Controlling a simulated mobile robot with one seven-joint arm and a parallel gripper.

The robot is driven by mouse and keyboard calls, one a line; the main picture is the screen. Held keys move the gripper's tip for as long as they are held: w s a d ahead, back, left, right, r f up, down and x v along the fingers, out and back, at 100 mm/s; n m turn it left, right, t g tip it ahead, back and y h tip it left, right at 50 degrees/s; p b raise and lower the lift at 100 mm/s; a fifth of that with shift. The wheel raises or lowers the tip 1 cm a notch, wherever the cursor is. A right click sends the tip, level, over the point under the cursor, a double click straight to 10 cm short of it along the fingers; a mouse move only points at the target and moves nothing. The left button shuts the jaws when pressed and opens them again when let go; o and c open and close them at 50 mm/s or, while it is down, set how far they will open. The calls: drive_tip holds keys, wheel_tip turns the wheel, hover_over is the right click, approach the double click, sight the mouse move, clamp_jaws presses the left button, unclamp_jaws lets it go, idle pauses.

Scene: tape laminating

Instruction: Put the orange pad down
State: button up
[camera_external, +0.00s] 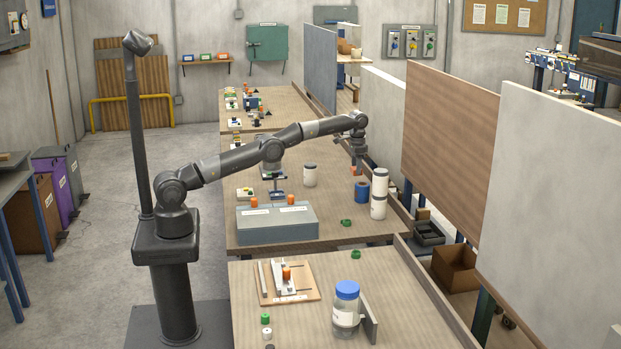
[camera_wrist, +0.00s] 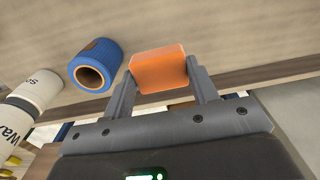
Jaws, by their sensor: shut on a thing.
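The orange pad (camera_wrist: 159,69) is a small block with rounded edges. In the wrist view it sits between the two fingers of my gripper (camera_wrist: 162,82), which are shut on it. In the external view my gripper (camera_external: 358,164) points down over the right part of the middle table (camera_external: 335,205), with the orange pad (camera_external: 354,171) small at its tip. I cannot tell whether the pad touches the table top.
A blue roll (camera_wrist: 97,65) lies just left of the pad in the wrist view; it also shows in the external view (camera_external: 362,192). White labelled jars (camera_external: 378,207) stand to its right. A grey case (camera_external: 276,224) sits at the table's near left. The table between is mostly clear.

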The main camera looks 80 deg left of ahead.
drive_tip(key=shift+s+a+f, duration=0.1)
drive_tip(key=shift+a, duration=0.55)
drive_tip(key=shift+f, duration=4)
drive_tip(key=o, duration=0.9)
drive_tip(key=shift+f, duration=0.1)
drive_tip(key=shift+o, duration=0.2)
